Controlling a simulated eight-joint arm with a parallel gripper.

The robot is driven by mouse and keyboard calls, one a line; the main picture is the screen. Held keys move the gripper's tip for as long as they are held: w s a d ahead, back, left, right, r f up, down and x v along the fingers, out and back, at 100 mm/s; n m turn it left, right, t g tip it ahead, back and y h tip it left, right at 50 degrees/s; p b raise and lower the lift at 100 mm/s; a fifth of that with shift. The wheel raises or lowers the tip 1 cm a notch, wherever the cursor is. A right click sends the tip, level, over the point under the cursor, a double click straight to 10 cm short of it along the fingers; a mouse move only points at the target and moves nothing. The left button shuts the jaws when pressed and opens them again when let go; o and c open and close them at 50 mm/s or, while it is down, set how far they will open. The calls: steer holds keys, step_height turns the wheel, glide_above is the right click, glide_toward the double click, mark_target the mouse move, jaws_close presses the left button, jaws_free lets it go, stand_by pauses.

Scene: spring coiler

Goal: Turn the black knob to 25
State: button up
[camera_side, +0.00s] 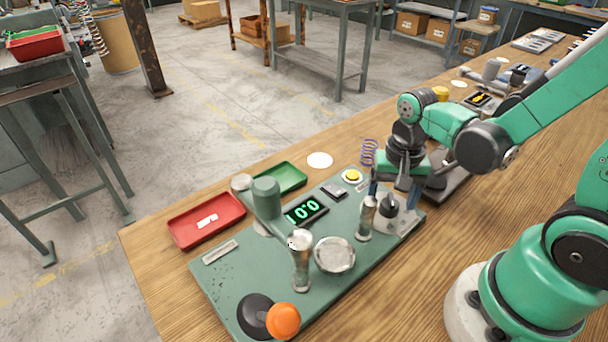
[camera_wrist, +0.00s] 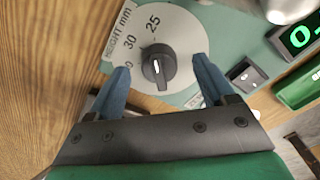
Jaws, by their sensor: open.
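The black knob (camera_wrist: 158,67) sits on a round pale dial plate (camera_wrist: 185,40) marked 25, 30 and another number partly hidden by a finger. A white mark shows on the knob's lower part, on the side toward my gripper; the 25 is on the far side. My gripper (camera_wrist: 161,66) is open, with one blue finger on each side of the knob and a visible gap to it. In the side view my gripper (camera_side: 392,190) is low over the right end of the green machine plate (camera_side: 225,275), around the dark knob (camera_side: 390,206).
Metal posts (camera_side: 300,262) and a lit green display (camera_side: 305,210) stand left of my gripper. A yellow button (camera_side: 352,175) and a spring (camera_side: 369,152) are close behind it. A red tray (camera_side: 206,220), a green tray (camera_side: 280,180) and an orange ball handle (camera_side: 283,321) are farther off.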

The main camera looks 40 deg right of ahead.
mark_target(392, 199)
steer(key=shift+r, duration=2.5)
steer(key=w+a+r+n+t, duration=0.3)
steer(key=r+n+t, duration=0.3)
steer(key=n, duration=0.3)
steer(key=shift+w+a+t, duration=0.25)
steer(key=shift+w+t, duration=0.05)
steer(key=shift+t, duration=0.3)
